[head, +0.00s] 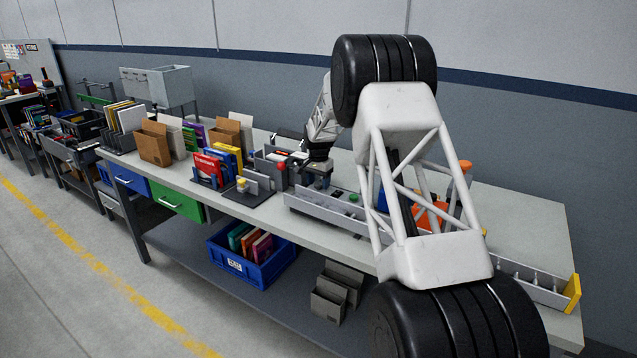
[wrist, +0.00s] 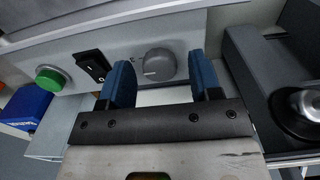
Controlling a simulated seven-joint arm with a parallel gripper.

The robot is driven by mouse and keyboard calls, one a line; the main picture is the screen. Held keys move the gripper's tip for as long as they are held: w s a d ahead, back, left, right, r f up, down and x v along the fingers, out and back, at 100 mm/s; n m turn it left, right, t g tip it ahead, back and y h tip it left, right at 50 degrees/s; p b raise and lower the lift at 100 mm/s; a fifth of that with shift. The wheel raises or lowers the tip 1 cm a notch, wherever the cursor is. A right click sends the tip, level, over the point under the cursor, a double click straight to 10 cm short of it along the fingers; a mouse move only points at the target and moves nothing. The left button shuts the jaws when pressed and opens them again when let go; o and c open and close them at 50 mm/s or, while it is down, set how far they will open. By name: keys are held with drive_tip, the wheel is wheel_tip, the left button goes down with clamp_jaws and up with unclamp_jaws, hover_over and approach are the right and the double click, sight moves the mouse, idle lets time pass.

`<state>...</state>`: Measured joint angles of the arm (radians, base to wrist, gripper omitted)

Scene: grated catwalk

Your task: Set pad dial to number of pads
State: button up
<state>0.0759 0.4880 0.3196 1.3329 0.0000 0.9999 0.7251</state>
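A round grey dial (wrist: 158,64) sits on a light grey panel in the wrist view. A small pale mark shows near its lower left; I cannot read any number around it. My gripper (wrist: 159,72) is open, its two blue fingers on the left and right of the dial, with a visible gap at each side. Whether the fingertips reach down to the dial's depth I cannot tell. In the head view my gripper (head: 318,177) is low over the workbench, and the dial cannot be made out. I cannot pick out any pads to count.
A black rocker switch (wrist: 92,66) and a green button (wrist: 48,78) are left of the dial. A dark grey housing (wrist: 262,80) stands close to the right finger. The workbench (head: 520,210) carries books and cardboard holders on its left. A blue crate (head: 250,258) is on the lower shelf.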

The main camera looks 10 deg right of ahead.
sight(319, 184)
idle(0.3)
drive_tip(key=shift+r, duration=3.85)
drive_tip(key=shift+s+r, duration=0.4)
drive_tip(key=s+a+r+n, duration=0.1)
drive_tip(key=s+a+r, duration=0.1)
drive_tip(key=s+r, duration=0.65)
drive_tip(key=s+a+r+n+t, duration=0.1)
drive_tip(key=s+r+n, duration=0.15)
drive_tip(key=s, duration=1.05)
drive_tip(key=s+a+r+n, duration=0.1)
drive_tip(key=s+a+r, duration=0.1)
drive_tip(key=s+r, duration=0.65)
drive_tip(key=s+a+f+n, duration=0.1)
drive_tip(key=s+f, duration=0.3)
drive_tip(key=s, duration=1.5)
drive_tip(key=s+a+f+n+t, duration=0.1)
drive_tip(key=s+f+n, duration=0.2)
drive_tip(key=s, duration=1.6)
drive_tip(key=shift+s+f+t, duration=0.15)
drive_tip(key=shift+f+t, duration=0.15)
drive_tip(key=shift+f, duration=0.65)
